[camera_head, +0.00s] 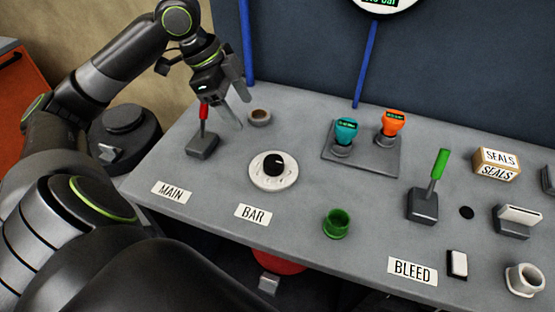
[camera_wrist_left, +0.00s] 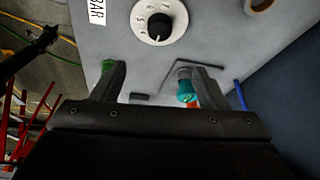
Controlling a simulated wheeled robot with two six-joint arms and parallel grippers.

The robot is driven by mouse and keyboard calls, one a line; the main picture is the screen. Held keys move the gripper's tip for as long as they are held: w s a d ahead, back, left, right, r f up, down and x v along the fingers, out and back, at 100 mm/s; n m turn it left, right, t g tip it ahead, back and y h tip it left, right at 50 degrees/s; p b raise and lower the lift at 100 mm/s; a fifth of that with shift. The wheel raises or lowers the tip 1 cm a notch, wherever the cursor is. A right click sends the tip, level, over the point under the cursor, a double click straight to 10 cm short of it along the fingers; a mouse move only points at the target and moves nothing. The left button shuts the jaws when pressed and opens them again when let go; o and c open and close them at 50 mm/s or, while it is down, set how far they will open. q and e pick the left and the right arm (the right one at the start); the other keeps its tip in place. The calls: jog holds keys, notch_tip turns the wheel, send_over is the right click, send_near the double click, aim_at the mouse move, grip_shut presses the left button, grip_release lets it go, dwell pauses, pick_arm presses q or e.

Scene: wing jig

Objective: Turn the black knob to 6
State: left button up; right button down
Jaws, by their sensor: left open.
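The black knob (camera_head: 273,163) sits on a round white dial plate (camera_head: 281,181) behind the BAR label (camera_head: 252,213). My right gripper is not in view.
A red-handled lever (camera_head: 203,117) stands beneath my left gripper, with a brown ring (camera_head: 260,116) near it. Teal (camera_head: 345,131) and orange (camera_head: 392,122) knobs stand right of the dial. Panel around the dial is clear.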

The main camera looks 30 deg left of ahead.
aim_at(274, 161)
pick_arm(q)
jog(key=x, duration=1.7)
jog(key=shift+s+d+f+b, duration=0.1)
jog(key=shift+s+f+b, duration=0.1)
jog(key=shift+b, duration=0.15)
jog(key=c, duration=1)
